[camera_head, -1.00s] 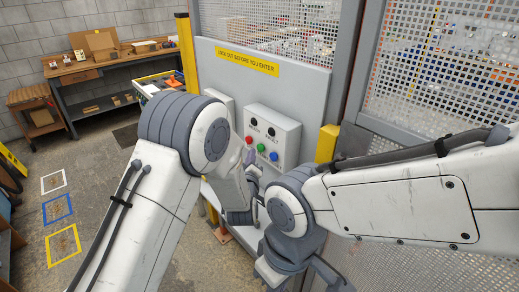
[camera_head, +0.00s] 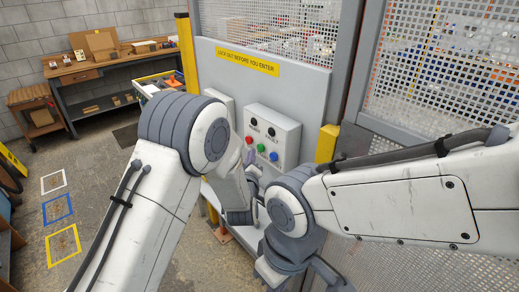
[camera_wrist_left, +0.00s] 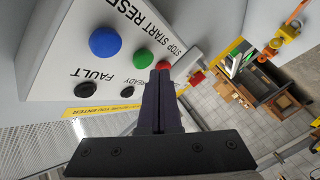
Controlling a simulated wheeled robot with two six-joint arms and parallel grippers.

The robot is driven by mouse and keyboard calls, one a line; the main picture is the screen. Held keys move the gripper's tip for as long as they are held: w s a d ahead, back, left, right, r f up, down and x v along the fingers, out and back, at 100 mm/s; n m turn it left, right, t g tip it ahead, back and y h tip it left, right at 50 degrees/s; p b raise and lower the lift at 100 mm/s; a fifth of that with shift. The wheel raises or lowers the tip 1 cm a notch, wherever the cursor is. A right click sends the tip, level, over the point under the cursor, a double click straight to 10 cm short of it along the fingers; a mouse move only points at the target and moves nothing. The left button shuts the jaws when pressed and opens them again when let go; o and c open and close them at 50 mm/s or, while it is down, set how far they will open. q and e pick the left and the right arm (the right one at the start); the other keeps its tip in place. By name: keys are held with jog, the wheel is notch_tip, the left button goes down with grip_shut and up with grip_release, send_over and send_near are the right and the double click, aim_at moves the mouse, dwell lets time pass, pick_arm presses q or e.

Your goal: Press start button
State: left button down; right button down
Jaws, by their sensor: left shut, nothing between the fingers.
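The green start button (camera_head: 261,147) is on the sloped face of a white control box (camera_head: 286,130), between a red button (camera_head: 249,139) and a blue button (camera_head: 273,156). The wrist view shows the green button (camera_wrist_left: 143,58) under the word START. My left gripper (camera_head: 251,158) is shut and empty, in front of the box below the buttons in the head view. In the wrist view its fingertips (camera_wrist_left: 158,80) overlap the edge of the red button (camera_wrist_left: 163,66); I cannot tell if they touch. My right gripper (camera_head: 318,278) is only partly in view at the bottom.
Two dark lamps marked READY and FAULT (camera_head: 271,131) sit above the buttons. A yellow post (camera_head: 326,143) and mesh fence panels (camera_head: 440,60) stand to the right. A workbench (camera_head: 110,65) is at the back left. The floor at left is mostly open.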

pick_arm(q)
jog(key=shift+w+d+b, duration=0.2)
jog(key=shift+d+b, duration=0.15)
jog(key=shift+b, duration=0.05)
jog(key=shift+w+d, duration=0.25)
jog(key=shift+d, duration=0.1)
dwell(0.8)
jog(key=shift+s+a+b, duration=0.1)
jog(key=shift+b, duration=0.25)
jog(key=shift+s+a+b, duration=0.3)
jog(key=shift+s+a, duration=0.1)
jog(key=shift+a, duration=0.2)
